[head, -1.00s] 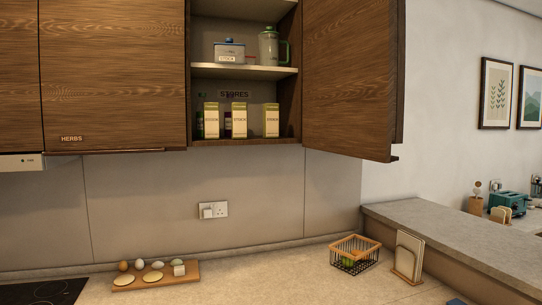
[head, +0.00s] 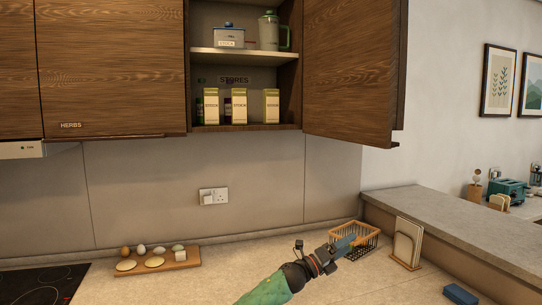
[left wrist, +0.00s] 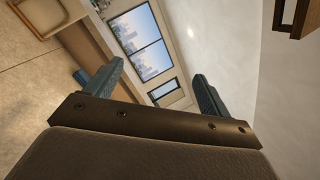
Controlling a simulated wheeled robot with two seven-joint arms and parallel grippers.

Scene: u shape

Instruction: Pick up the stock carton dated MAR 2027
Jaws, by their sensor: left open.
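Three yellow-and-cream stock cartons stand upright side by side on the lower shelf of the open wall cupboard in the head view: a left carton (head: 211,107), a middle carton (head: 239,107) and a right carton (head: 272,107). Their front lettering reads like STOCK; any dates are too small to read. My left gripper (head: 355,243) is over the counter, low and right of the cupboard, in front of the wire basket. In the left wrist view its two fingers (left wrist: 160,95) are apart with nothing between them. My right gripper is not in view.
The cupboard door (head: 350,70) stands open on the right. Dark bottles (head: 199,110) stand beside the cartons. A stock tin (head: 228,37) and a jug (head: 269,32) are on the shelf above. A wire basket (head: 367,237), a board with eggs (head: 185,260) and a rack (head: 407,243) are on the counter.

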